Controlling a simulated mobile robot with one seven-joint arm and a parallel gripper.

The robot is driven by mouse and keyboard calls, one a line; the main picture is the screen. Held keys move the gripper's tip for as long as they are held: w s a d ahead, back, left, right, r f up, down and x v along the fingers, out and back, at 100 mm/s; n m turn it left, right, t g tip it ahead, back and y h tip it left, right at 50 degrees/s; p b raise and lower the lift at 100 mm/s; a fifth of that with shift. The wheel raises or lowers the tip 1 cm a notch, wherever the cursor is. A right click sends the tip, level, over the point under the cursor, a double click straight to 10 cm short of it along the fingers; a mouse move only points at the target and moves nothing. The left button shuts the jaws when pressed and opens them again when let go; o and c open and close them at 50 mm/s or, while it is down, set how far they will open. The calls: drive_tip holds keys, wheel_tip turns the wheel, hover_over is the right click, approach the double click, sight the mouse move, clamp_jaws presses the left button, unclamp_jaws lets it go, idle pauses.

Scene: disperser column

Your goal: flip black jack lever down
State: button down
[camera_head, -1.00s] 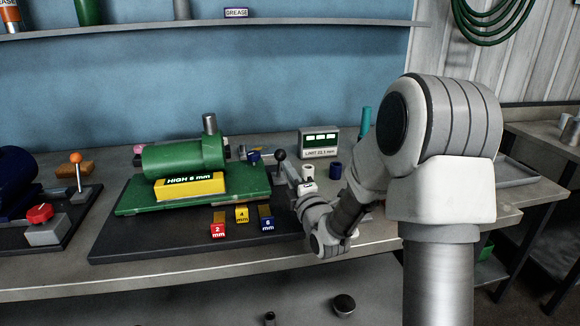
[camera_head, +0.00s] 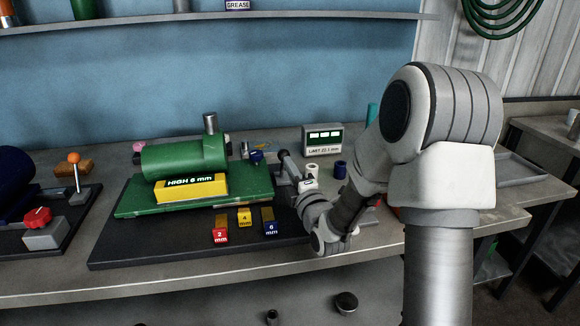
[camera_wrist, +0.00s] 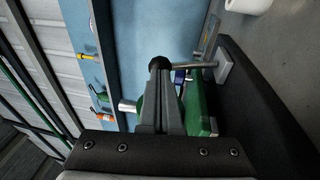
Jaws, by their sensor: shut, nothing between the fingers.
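The black jack lever has a round black knob (camera_wrist: 158,63) and a thin grey rod (camera_wrist: 195,65) that runs to a small light block beside the black plate in the wrist view. In the head view its dark knob (camera_head: 283,153) shows at the tip of my gripper (camera_head: 289,168), right of the green machine, and its rod is largely hidden. My gripper (camera_wrist: 162,82) is shut and empty. Its fingertips lie right at the knob in the wrist view; I cannot tell whether they touch. The rod still looks upright from its block.
The green machine (camera_head: 183,158) with a yellow block (camera_head: 190,189) stands left of my gripper. Red, yellow and blue blocks (camera_head: 244,217) sit in front of it. A limit display (camera_head: 323,140) and small cylinders stand behind right. Another lever with an orange knob (camera_head: 74,158) is at far left.

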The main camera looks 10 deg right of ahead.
sight(287, 153)
drive_tip(key=shift+r, duration=0.1)
drive_tip(key=shift+w+r+g+p, duration=0.6)
drive_tip(key=shift+r+p, duration=0.1)
drive_tip(key=shift+p, duration=0.3)
drive_tip(key=w+r+g+p, duration=0.2)
drive_tip(key=g+p, duration=0.1)
drive_tip(key=p, duration=0.1)
drive_tip(key=shift+w+r+m+h, duration=0.1)
drive_tip(key=shift+w+m+h, duration=0.2)
drive_tip(key=p, duration=0.1)
drive_tip(key=w+g+p, duration=0.1)
drive_tip(key=p, duration=0.1)
drive_tip(key=shift+w+r, duration=0.25)
drive_tip(key=shift+r, duration=0.05)
drive_tip(key=shift+w+f+m+g+p, duration=0.15)
drive_tip(key=shift+w+g+p, duration=0.9)
drive_tip(key=shift+p, duration=0.85)
drive_tip(key=shift+w+f+m+g+p, duration=0.15)
drive_tip(key=shift+w+g+p, duration=0.6)
drive_tip(key=shift+w+p, duration=0.85)
drive_tip(key=shift+s+r+p, duration=0.1)
drive_tip(key=shift+s+p, duration=0.1)
drive_tip(key=shift+p, duration=0.1)
drive_tip(key=shift+s+r, duration=0.1)
drive_tip(key=shift+r, duration=0.05)
